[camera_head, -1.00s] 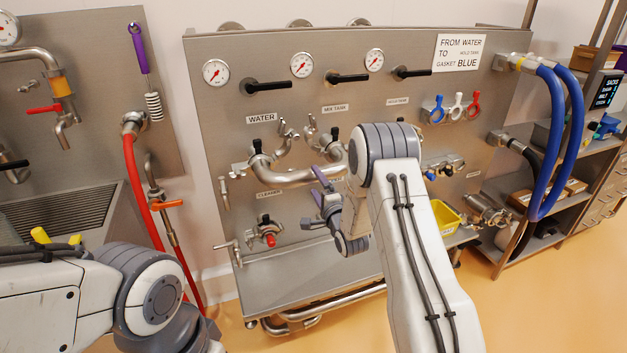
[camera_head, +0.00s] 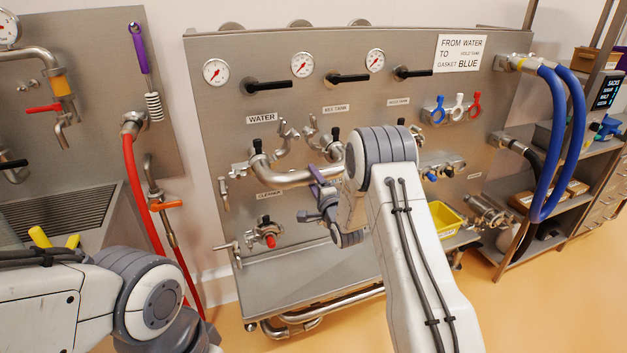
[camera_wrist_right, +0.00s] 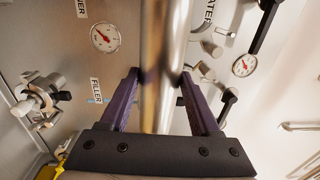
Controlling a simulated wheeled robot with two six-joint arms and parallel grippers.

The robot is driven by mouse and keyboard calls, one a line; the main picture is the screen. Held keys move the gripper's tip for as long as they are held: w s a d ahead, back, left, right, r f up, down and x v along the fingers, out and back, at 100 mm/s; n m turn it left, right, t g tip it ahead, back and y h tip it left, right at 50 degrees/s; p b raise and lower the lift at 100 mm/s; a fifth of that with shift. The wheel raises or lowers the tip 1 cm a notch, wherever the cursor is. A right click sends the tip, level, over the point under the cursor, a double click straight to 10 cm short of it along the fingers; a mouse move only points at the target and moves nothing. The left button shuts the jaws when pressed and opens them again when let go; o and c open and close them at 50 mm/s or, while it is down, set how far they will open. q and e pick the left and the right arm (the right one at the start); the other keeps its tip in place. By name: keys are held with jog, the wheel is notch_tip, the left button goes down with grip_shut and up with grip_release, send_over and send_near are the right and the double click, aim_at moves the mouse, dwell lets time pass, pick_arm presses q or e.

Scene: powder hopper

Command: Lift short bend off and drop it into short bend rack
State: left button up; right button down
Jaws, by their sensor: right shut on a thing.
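The short bend (camera_head: 285,177) is a shiny steel U-shaped pipe in front of the panel, below the WATER label. Its left end is at the WATER port; its right end is partly behind my right arm. My right gripper (camera_head: 320,182), with purple fingers, is at the bend's right part. In the right wrist view my right gripper (camera_wrist_right: 160,80) is shut on the short bend (camera_wrist_right: 163,50), one finger on each side. I cannot tell whether the bend's ends are seated or free. My left gripper is out of view. I cannot make out which thing is the short bend rack.
Open clamps (camera_head: 289,133) and black valve handles (camera_head: 347,77) stick out of the panel around the bend. A steel ledge (camera_head: 285,285) runs below. A yellow bin (camera_head: 447,217) stands at right, near blue hoses (camera_head: 553,140). A red hose (camera_head: 143,190) hangs at left.

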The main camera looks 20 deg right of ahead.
jog(key=shift+r, duration=0.25)
jog(key=shift+r+p, duration=1.4)
jog(key=shift+r, duration=1.15)
jog(key=s+b, duration=0.1)
jog(key=s, duration=0.8)
jog(key=shift+d, duration=0.15)
jog(key=shift+f, duration=0.1)
